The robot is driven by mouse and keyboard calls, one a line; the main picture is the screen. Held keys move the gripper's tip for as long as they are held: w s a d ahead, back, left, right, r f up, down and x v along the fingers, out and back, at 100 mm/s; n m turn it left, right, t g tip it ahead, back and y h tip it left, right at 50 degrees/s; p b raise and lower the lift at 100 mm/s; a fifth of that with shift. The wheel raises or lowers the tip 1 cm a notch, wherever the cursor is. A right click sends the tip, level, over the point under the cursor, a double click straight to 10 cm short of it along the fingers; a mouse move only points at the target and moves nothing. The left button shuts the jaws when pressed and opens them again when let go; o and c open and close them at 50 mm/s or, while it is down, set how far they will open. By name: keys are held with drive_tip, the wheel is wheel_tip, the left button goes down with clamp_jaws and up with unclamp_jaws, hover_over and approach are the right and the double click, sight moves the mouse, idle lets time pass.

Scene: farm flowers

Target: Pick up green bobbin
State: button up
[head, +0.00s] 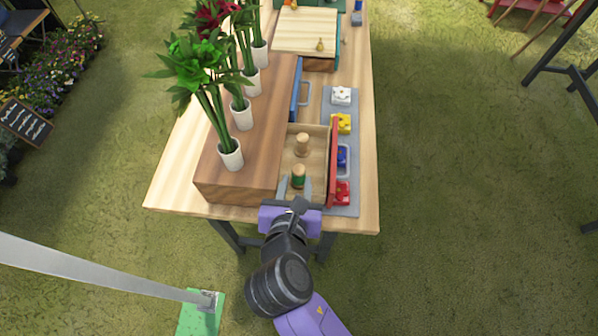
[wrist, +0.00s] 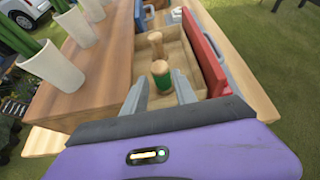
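The green bobbin (head: 299,177) stands upright in the near end of an open wooden drawer (head: 317,188). It has a wooden top and a green band. In the wrist view the green bobbin (wrist: 161,80) lies just beyond and between the fingers. My gripper (head: 295,186) is open, its two grey fingers spread on either side of the bobbin's near side. My gripper in the wrist view (wrist: 160,88) holds nothing. A second wooden bobbin (head: 302,144) stands behind the green one in the drawer; its band colour is hard to tell.
The drawer's red front (head: 334,165) rises on the right. The wooden cabinet (head: 245,165), topped with white vases (head: 230,154) of flowers, stands on the left. A grey mat (head: 352,207) with coloured blocks lies right of the drawer. A blue-fronted drawer (head: 296,90) is further back.

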sight(298, 177)
drive_tip(key=shift+x, duration=2.75)
clamp_jaws()
